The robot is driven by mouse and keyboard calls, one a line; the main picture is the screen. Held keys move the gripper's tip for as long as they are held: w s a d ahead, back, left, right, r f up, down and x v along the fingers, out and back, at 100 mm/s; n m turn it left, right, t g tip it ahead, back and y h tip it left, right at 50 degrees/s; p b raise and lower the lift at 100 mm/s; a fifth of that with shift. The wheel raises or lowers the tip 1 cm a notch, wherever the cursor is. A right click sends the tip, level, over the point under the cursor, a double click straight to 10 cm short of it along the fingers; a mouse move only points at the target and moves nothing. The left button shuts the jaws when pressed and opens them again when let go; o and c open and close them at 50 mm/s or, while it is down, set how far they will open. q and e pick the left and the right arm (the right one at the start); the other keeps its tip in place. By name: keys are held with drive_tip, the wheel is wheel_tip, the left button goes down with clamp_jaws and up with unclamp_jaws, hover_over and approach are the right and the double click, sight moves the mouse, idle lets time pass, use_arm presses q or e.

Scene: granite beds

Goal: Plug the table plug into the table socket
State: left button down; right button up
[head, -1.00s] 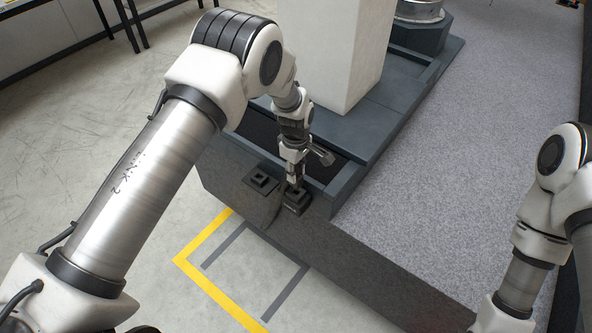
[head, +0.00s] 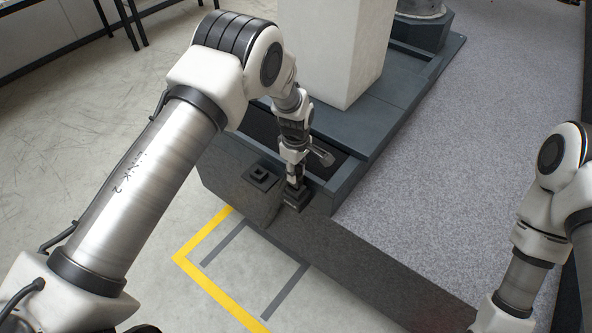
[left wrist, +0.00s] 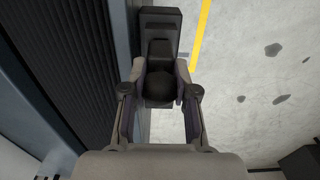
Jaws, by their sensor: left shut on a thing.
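My left gripper (head: 294,182) points down at the near corner of the granite bed. It is shut on a dark plug, which shows between its fingers in the left wrist view (left wrist: 160,88). A dark block (head: 297,201), seemingly the table socket, is right below the fingers; its slotted dark face also shows beyond the plug in the left wrist view (left wrist: 160,20). Whether the plug touches or sits in it, I cannot tell. A second dark square fitting (head: 260,176) stands just left of the gripper. My right gripper is out of view.
The granite bed (head: 420,190) has a dark recessed tray edge (head: 347,186) right beside the gripper. A pale column (head: 332,50) rises behind. A dark cable-like strip (head: 274,212) hangs at the bed's front. The floor has yellow tape (head: 204,278).

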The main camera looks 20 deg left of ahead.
use_arm(q)
drive_tip(key=shift+f+b, duration=0.5)
drive_tip(key=shift+f, duration=0.2)
drive_tip(key=c, duration=0.8)
unclamp_jaws()
drive_tip(key=shift+r, duration=0.2)
wheel_tip(320, 180, up, 5)
drive_tip(key=p, duration=0.3)
drive_tip(key=shift+f, duration=0.15)
drive_tip(key=shift+r, duration=0.3)
wheel_tip(320, 180, up, 11)
drive_tip(key=shift+r, duration=0.2)
